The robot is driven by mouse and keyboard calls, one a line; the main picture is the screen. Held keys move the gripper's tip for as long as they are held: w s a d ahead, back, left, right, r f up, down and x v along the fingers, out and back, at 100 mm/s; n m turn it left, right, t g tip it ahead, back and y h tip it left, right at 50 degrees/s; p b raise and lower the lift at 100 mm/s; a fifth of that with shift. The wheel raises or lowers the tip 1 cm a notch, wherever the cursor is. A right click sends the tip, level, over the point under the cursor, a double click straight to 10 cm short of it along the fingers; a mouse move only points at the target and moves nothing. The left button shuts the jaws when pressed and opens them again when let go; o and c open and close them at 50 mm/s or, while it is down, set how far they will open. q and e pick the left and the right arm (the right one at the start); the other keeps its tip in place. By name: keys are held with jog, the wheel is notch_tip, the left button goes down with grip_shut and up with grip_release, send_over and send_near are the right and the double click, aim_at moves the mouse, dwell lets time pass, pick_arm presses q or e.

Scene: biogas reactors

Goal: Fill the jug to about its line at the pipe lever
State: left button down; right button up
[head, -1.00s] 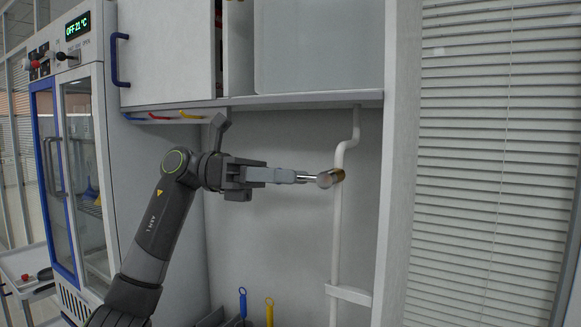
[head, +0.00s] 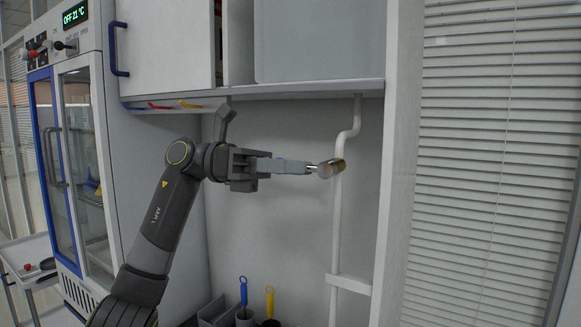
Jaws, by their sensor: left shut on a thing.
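A white pipe (head: 337,225) runs down the back wall right of the middle. At mid-height a brownish metal cylinder (head: 331,168) sits in front of it. A short shiny rod, which looks like the pipe lever (head: 312,168), sticks out from it to the left. My left gripper (head: 305,167) is shut on this rod, just left of the cylinder. No jug can be made out. My right gripper is not in view.
A blue-handled tool (head: 243,291) and a yellow-handled tool (head: 269,302) stand upright in dark holders at the bottom. A shelf edge (head: 290,91) runs above my arm. A glass-doored cabinet (head: 75,160) stands left, and a window blind (head: 500,150) hangs right.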

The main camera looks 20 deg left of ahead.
pick_arm(q)
jog(key=shift+d+f+n+h+b, duration=0.15)
jog(key=shift+f+h+b, duration=0.35)
jog(key=shift+b, duration=0.7)
jog(key=shift+a+f+n+h+b, duration=0.1)
jog(key=shift+f+h+b, duration=0.2)
jog(key=shift+h+b, duration=0.65)
jog(key=shift+d+f+n+h+b, duration=0.15)
jog(key=shift+f+h+b, duration=0.25)
jog(key=shift+b, duration=1.05)
jog(key=shift+r+h+b, duration=0.1)
jog(key=shift+h+b, duration=0.35)
jog(key=shift+b, duration=0.15)
jog(key=c, duration=1.2)
grip_release()
jog(key=b+v, duration=0.5)
jog(key=v, duration=1.2)
